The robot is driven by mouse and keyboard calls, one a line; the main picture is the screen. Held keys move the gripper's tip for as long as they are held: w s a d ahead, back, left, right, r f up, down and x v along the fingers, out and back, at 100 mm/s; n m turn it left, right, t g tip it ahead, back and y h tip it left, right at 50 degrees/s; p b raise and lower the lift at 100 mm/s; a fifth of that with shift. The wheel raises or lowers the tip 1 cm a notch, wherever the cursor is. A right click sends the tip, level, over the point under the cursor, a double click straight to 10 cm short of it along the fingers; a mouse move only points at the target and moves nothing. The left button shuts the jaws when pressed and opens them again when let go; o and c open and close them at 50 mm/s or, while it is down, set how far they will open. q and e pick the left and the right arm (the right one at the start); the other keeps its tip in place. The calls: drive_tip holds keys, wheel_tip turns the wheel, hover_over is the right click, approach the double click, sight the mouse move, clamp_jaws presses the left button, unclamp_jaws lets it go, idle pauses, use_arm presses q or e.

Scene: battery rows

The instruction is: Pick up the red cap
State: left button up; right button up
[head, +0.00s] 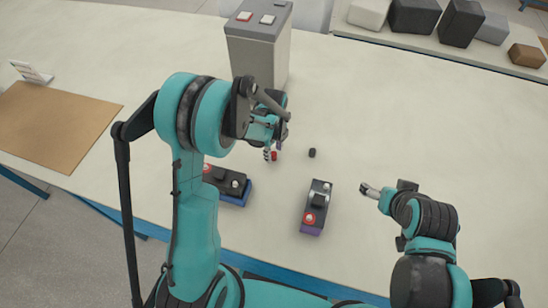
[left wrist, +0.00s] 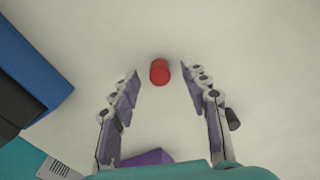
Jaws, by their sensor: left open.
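The red cap (head: 274,156) is a small red cylinder on the white table, just below my left gripper (head: 268,150) in the head view. In the left wrist view, the red cap (left wrist: 160,72) lies at the mouth of the open fingers, between the two tips and apart from both. My left gripper (left wrist: 161,78) is open and empty. My right gripper (head: 368,190) is over the table at the right, away from the cap. Its finger opening is too small to read.
A black cap (head: 312,153) stands right of the red one. A black battery block with a blue base (head: 235,199) and one with a purple base (head: 312,230) are nearer me. A grey bin (head: 270,55) stands behind the gripper.

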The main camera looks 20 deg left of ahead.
use_arm(q)
drive_tip(key=shift+f, duration=0.35)
drive_tip(key=shift+r, duration=0.1)
drive_tip(key=c, duration=0.9)
drive_tip(key=shift+r, duration=0.1)
